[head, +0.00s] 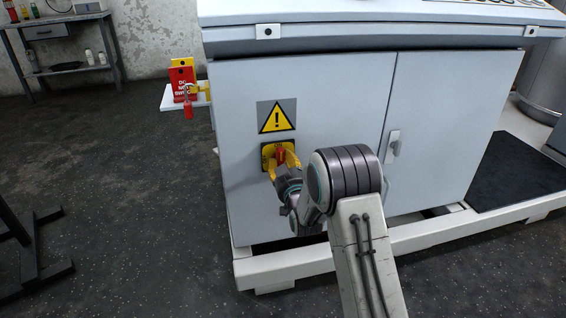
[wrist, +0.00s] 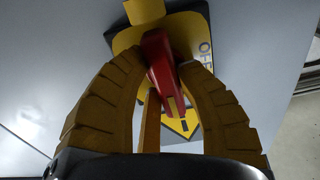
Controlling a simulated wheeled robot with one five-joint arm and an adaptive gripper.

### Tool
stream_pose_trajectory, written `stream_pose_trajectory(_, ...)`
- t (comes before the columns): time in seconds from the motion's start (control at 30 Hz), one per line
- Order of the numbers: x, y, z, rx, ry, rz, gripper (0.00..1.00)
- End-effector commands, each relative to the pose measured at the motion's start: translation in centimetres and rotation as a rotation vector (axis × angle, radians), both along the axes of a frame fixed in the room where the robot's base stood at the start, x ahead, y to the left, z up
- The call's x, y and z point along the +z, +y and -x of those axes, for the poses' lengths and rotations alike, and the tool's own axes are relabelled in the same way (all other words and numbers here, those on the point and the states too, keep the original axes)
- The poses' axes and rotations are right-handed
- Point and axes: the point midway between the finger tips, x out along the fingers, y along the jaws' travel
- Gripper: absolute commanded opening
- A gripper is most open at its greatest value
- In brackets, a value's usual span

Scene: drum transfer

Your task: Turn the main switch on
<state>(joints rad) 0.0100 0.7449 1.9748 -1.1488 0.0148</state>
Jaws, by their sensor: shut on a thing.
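The main switch is a red handle (wrist: 160,62) on a yellow plate (head: 267,150), mounted on the front of the grey cabinet below a warning triangle. In the wrist view the handle is tilted, and part of the lettering "OFF" shows on the plate to its right. My gripper (head: 280,158) is at the switch. Its yellow-brown fingers (wrist: 160,75) are closed around the red handle, one on each side. In the head view the fingers and my arm hide part of the switch.
The cabinet (head: 330,100) has a door handle (head: 394,142) to the right of the switch. A white shelf (head: 180,98) with red and yellow tags (head: 182,80) sticks out at the cabinet's left. A white base rail (head: 440,228) runs along the floor.

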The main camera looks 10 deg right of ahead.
Motion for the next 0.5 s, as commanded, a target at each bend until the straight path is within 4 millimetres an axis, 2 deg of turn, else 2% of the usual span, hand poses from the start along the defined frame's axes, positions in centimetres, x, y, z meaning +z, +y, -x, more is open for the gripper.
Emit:
stream_pose_trajectory(0.03, 0.08, 0.36, -0.05, 0.006, -0.002, -0.004, 0.34)
stream_pose_trajectory(0.3, -0.03, 0.25, -0.02, 0.004, 0.001, -0.002, 0.58)
stream_pose_trajectory(0.5, -0.01, 0.14, -0.01, 0.002, 0.0, -0.001, 0.58)
